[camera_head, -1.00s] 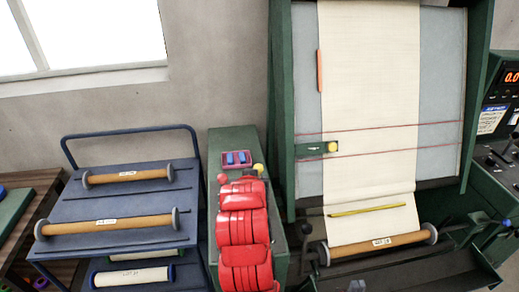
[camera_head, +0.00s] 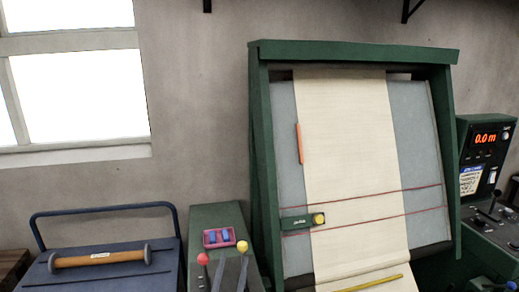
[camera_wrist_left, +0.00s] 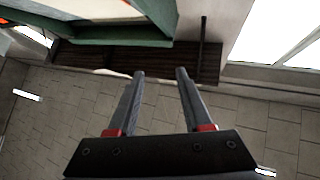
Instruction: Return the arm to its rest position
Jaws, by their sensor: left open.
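My left gripper (camera_head: 234,258) shows at the bottom of the head view as two grey fingers in front of the green console. In the left wrist view my left gripper (camera_wrist_left: 160,72) is open, with its grey fingers apart above red bases. Nothing is between the fingers. The rest of the left arm is below the head view's lower edge. My right gripper is not in view.
A green-framed inspection machine (camera_head: 259,150) carries cream cloth (camera_head: 345,150). A blue cart (camera_head: 110,275) with a roller (camera_head: 100,259) stands left. The green console (camera_head: 207,222) has red and yellow knobs. The wrist view shows a dark bench (camera_wrist_left: 130,57) and open tiled floor (camera_wrist_left: 60,110).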

